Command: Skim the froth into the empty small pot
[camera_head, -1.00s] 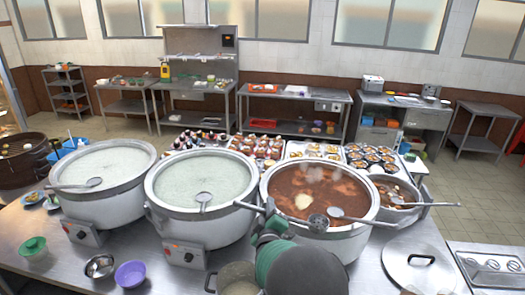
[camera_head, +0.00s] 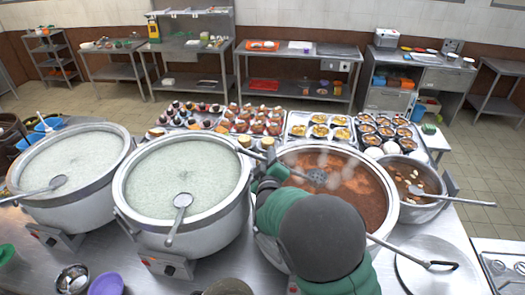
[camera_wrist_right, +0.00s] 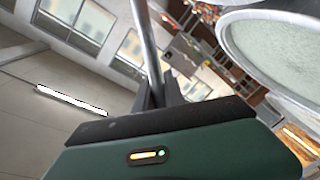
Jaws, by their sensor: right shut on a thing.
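My right gripper (camera_head: 270,173) is shut on the handle of a skimmer (camera_head: 316,177). The skimmer's perforated round head is over the red-brown broth pot (camera_head: 386,215), at or just above the surface; I cannot tell which. In the right wrist view the grey skimmer handle (camera_wrist_right: 147,45) rises from between the fingers (camera_wrist_right: 160,95). Paler froth-like patches (camera_head: 335,160) and steam show on the broth. My right arm hides the pot's near left part. The small pot (camera_head: 228,288) is barely visible at the bottom edge; its inside cannot be seen. My left gripper is out of view.
Two big pots of pale congee (camera_head: 180,170) (camera_head: 75,165) stand at left, with ladles. A ladle handle (camera_head: 415,257) sticks out of the broth pot to the right, above a lid (camera_head: 440,275). A smaller pot (camera_head: 405,175) stands right. Food trays (camera_head: 318,127) line the back.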

